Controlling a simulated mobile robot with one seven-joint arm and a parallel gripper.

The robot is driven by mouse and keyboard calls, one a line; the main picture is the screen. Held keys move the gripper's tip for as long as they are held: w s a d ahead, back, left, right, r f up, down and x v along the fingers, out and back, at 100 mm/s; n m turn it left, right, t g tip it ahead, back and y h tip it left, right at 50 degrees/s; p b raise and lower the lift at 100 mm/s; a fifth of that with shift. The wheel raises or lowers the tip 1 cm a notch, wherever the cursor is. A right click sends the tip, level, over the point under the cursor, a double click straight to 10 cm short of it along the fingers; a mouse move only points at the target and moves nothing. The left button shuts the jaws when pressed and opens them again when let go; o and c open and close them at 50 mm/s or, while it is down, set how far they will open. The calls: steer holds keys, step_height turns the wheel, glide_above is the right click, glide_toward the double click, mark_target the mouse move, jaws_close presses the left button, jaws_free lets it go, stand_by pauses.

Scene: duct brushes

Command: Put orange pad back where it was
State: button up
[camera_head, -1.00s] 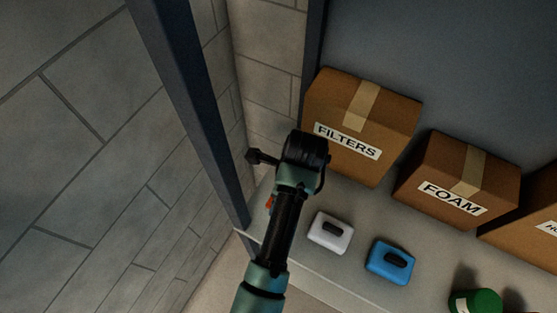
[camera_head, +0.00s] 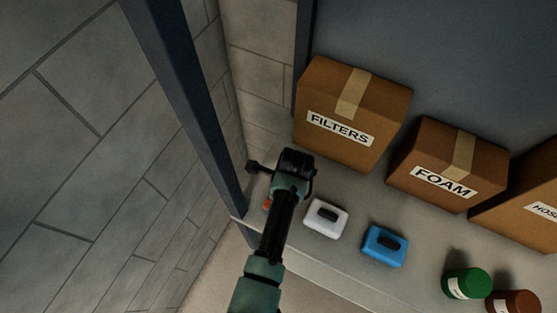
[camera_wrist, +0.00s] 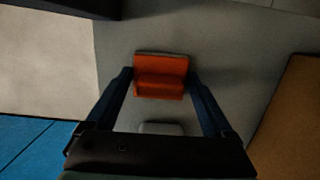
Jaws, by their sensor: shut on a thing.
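The orange pad (camera_wrist: 160,75) is between the two fingers of my gripper (camera_wrist: 160,78) in the wrist view, with a finger against each side. My gripper is shut on it. In the head view only a small orange sliver (camera_head: 267,204) shows beside my arm, which hides the rest. The pad is at the left end of the shelf (camera_head: 345,262), to the left of the white pad (camera_head: 326,219). A shadow lies beside it on the shelf; I cannot tell whether the pad touches the surface.
A blue pad (camera_head: 385,246) lies right of the white one. Behind stand the FILTERS box (camera_head: 350,110), the FOAM box (camera_head: 447,165) and a third box (camera_head: 525,205). A green can (camera_head: 466,282) and a brown can (camera_head: 513,302) are at right. A dark post (camera_head: 185,110) stands close on the left.

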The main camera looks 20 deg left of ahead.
steer(key=o, duration=0.9)
steer(key=r, duration=0.4)
steer(key=d+r+b, duration=0.1)
steer(key=r, duration=0.3)
steer(key=r+b, duration=0.1)
steer(key=r, duration=0.3)
steer(key=shift+d, duration=0.4)
